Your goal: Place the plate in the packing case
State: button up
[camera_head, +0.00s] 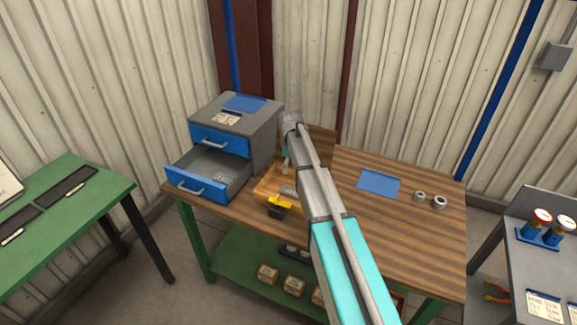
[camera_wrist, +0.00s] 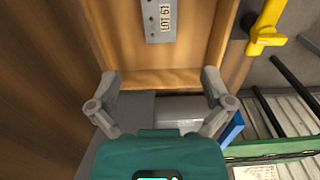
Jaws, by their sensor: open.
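The plate (camera_wrist: 160,20) is a small grey metal piece with holes and a printed lot label. It lies inside the wooden packing case (camera_wrist: 130,80), apparently flat on its floor; the top of the wrist view cuts it off. In the head view the case (camera_head: 263,193) stands on the workbench, right of the drawer cabinet, and my arm hides part of it. My gripper (camera_wrist: 161,84) is open, with no object between its fingers. Its fingertips show over the case's edge, apart from the plate. In the head view my gripper (camera_head: 286,164) is above the case.
The grey drawer cabinet (camera_head: 262,125) has its lower drawer (camera_head: 198,188) pulled out. A yellow-and-black item (camera_head: 279,205) is beside the case's front. A blue mat (camera_head: 378,183) and two metal rings (camera_head: 429,199) are on the bench's right. Wood around the mat is clear.

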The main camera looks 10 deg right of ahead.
jog(key=s+m, duration=1)
jog(key=s, duration=1.9)
jog(key=shift+s+a+m, duration=0.15)
jog(key=shift+a+m, duration=0.2)
jog(key=shift+m, duration=0.05)
